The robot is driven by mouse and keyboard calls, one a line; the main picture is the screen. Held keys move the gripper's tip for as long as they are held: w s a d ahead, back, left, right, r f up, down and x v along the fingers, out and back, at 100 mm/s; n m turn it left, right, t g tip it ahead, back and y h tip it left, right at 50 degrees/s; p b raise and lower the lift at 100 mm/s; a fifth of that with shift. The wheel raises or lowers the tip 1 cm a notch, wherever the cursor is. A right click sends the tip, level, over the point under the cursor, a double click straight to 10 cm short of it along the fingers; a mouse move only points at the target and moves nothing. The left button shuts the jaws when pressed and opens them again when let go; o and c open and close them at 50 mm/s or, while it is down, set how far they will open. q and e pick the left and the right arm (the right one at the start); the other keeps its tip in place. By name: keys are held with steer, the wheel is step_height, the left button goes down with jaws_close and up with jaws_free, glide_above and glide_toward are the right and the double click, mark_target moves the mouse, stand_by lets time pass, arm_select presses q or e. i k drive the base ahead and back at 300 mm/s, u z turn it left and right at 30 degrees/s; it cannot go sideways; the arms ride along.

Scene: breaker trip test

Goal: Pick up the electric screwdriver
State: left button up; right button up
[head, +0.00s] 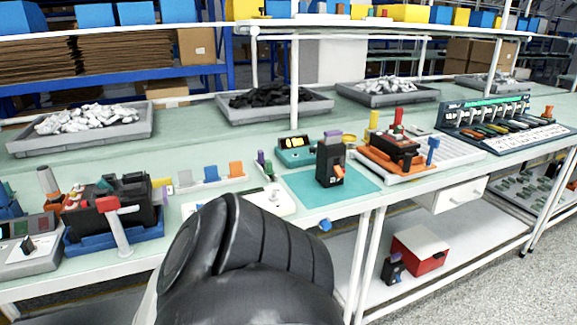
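I cannot pick out the electric screwdriver for certain. A tool-like thing with a red head and a grey shaft (114,222) stands tilted in front of a black device in a blue tray (72,244) on the left of the bench. A blue upright tool (432,150) stands by the orange fixture on the right. A black breaker (330,162) with an orange lever stands upright on a teal mat (302,186) in the middle. Neither of my grippers shows; a large dark ribbed part of mine fills the bottom middle and hides the bench's front edge there.
Grey bins of parts (80,142) line the bench's back. An orange fixture (384,164) holds a black device right of the mat. A grey control box (30,262) stands far left. A rack of coloured pieces (490,118) is far right. A red box (420,258) is on the lower shelf.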

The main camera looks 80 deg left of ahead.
mark_target(48, 180)
steer(key=i, duration=1.05)
steer(key=u, duration=5.15)
